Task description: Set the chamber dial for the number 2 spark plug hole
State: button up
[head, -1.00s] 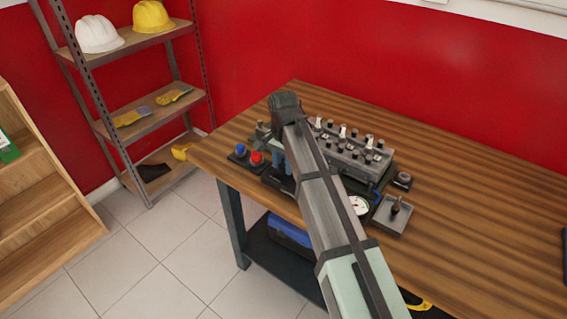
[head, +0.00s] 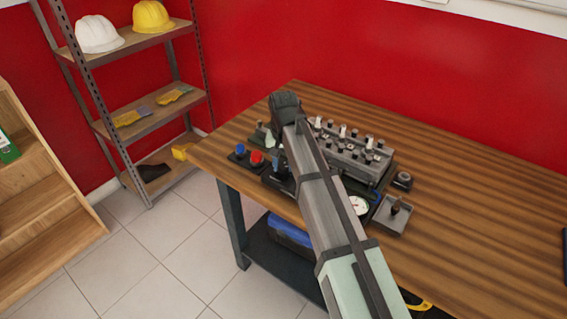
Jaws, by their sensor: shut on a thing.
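The engine trainer stands on the wooden bench, its grey engine block (head: 352,158) topped with several dark and light plugs along its length. My arm crosses in front of it, and its dark wrist (head: 285,103) is over the trainer's left end. My gripper (head: 279,168) shows only as a small blue-grey part beside the arm, low at the trainer's front panel. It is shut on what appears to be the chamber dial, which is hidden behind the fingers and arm. The dial's setting and the hole numbers cannot be read.
A blue knob (head: 240,149) and a red knob (head: 257,157) sit left of my gripper. A metal shelf (head: 150,95) stands at the left.

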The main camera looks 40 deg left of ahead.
aim_at(283, 166)
jog(key=n, duration=0.5)
dwell(0.6)
jog(key=o, duration=1)
jog(key=shift+o, duration=0.2)
notch_tip(283, 166, up, 14)
jog(key=shift+f, duration=0.1)
dwell(0.5)
